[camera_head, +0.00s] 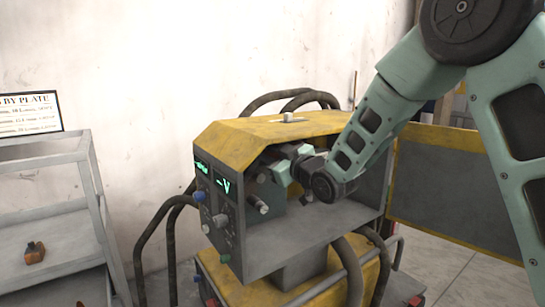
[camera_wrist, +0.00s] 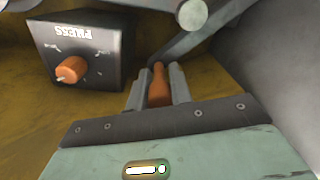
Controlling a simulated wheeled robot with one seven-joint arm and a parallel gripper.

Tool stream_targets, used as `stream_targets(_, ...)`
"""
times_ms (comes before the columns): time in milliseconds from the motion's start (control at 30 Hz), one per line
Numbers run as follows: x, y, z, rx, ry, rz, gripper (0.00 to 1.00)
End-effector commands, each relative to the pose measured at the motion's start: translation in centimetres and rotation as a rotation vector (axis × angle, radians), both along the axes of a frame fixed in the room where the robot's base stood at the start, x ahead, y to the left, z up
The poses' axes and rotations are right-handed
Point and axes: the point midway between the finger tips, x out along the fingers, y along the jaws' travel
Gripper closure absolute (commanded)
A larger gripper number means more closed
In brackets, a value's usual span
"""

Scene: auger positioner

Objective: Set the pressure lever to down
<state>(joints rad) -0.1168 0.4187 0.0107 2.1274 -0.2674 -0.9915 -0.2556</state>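An orange handle (camera_wrist: 159,88) on a dark lever arm, which looks like the pressure lever, shows in the wrist view. My gripper (camera_wrist: 159,82) has one finger on each side of this handle, closed up against it. The dark arm runs from the handle up and right past a round grey end. In the head view my gripper (camera_head: 280,170) reaches inside the open housing (camera_head: 300,245) of the machine, and the lever there is hidden or too small to tell.
A dark box (camera_wrist: 85,45) with upside-down "PRESS" lettering and an orange knob (camera_wrist: 70,70) stands left of my fingers. The housing has a yellow top (camera_head: 270,128) and an open yellow door (camera_head: 440,185) at right. Hoses loop around it. A grey shelf (camera_head: 50,210) stands left.

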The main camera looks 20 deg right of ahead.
Motion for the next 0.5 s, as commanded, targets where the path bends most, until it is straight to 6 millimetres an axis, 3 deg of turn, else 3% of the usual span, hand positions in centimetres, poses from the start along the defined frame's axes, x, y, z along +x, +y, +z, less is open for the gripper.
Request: stream_targets(500,0.4,-1.4,-1.9,0.135,0.044,-0.001,1.00)
